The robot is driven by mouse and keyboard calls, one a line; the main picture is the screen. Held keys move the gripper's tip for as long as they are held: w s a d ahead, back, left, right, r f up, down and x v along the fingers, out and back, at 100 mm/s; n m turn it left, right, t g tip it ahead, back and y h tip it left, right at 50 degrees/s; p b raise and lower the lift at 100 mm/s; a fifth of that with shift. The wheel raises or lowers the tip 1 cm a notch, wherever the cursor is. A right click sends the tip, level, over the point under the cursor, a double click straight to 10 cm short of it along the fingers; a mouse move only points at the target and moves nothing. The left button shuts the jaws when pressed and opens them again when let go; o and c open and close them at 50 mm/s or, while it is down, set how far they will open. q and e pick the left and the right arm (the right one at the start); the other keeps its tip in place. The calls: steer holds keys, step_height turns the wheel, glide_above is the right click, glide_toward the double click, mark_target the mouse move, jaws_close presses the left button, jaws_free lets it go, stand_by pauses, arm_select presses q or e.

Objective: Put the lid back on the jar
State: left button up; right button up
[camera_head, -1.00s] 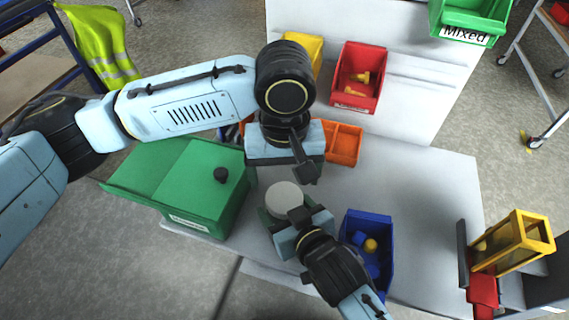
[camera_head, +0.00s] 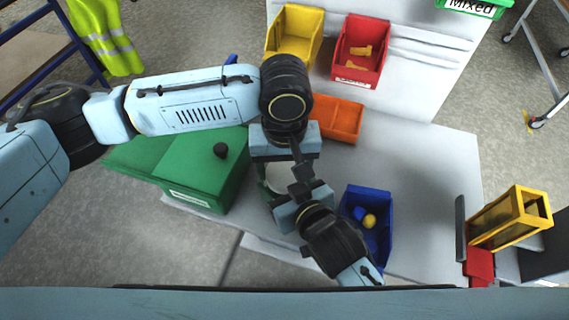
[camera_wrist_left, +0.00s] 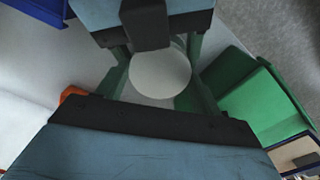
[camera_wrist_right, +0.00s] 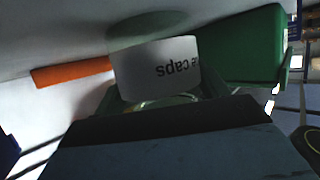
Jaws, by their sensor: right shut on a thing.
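The jar (camera_wrist_right: 155,70) has a white label with upside-down text ending in "caps" and stands in the right wrist view between the fingers of my right gripper (camera_wrist_right: 160,105). That gripper is shut on it. A plain white round top (camera_wrist_left: 160,75) shows in the left wrist view. In the head view the white top (camera_head: 281,178) is partly covered by my left gripper (camera_head: 279,170), which is just above it. The left fingers are apart, one on each side of the white top. I cannot tell whether this top is a lid seated on the jar.
A blue bin (camera_head: 384,255) with small parts is at right. An orange tray (camera_head: 345,120), yellow bin (camera_head: 292,30) and red bin (camera_head: 362,75) are behind. The white table (camera_head: 430,190) is clear right of centre.

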arm_select(q)
steer(key=c, duration=0.3)
steer(key=m, duration=0.3)
steer(key=o, duration=1.1)
steer(key=shift+c, duration=0.2)
steer(key=shift+r, duration=2.25)
steer(key=shift+c, duration=0.4)
